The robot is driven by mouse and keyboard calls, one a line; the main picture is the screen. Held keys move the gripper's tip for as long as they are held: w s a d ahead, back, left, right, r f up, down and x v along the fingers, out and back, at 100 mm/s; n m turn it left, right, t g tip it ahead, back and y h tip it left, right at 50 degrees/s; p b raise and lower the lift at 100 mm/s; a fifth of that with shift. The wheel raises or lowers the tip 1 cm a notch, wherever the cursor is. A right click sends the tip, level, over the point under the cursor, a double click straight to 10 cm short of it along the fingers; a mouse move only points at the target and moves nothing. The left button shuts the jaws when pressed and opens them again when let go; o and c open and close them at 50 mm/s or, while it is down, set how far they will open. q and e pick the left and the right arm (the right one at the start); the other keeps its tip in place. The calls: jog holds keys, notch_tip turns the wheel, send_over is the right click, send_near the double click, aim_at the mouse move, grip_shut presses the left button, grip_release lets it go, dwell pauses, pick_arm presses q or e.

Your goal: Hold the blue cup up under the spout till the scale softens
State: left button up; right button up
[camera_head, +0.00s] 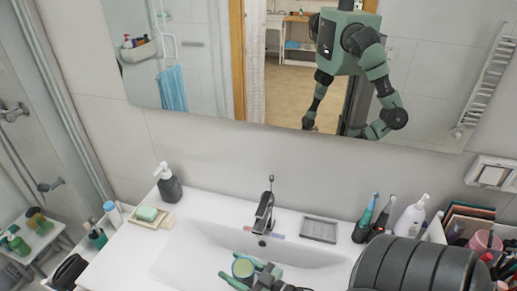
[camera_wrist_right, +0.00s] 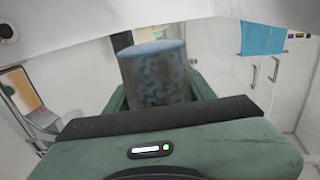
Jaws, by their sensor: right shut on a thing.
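The blue cup (camera_head: 243,267) is in the head view over the sink basin, with its blue rim and a yellow-green inside showing. My right gripper (camera_head: 248,275) is shut on the cup. In the right wrist view the cup (camera_wrist_right: 155,72) stands between the green fingers, its blue side mottled with darker patches. The spout (camera_head: 264,208) of the dark faucet is at the back of the basin, and the cup is in front of it and apart from it in the picture. No water stream can be made out. My left gripper is not in view.
The white sink basin (camera_head: 190,250) is otherwise empty. A soap dish (camera_head: 151,216) and dark pump bottle (camera_head: 168,185) stand left. A grey tray (camera_head: 319,230), toothbrushes (camera_head: 366,218) and a white bottle (camera_head: 410,217) stand right. A mirror (camera_head: 215,60) hangs above.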

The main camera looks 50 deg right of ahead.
jog(key=shift+s+a+r+p, duration=0.2)
jog(key=shift+a+r+p, duration=0.15)
jog(key=shift+r+p, duration=0.15)
jog(key=shift+s+a+r+p, duration=0.15)
jog(key=shift+a+r+p, duration=0.15)
jog(key=shift+r+p, duration=0.15)
jog(key=shift+s+a+r+p, duration=0.3)
jog(key=shift+a+r+p, duration=0.15)
jog(key=shift+a, duration=0.2)
jog(key=shift+d, duration=0.1)
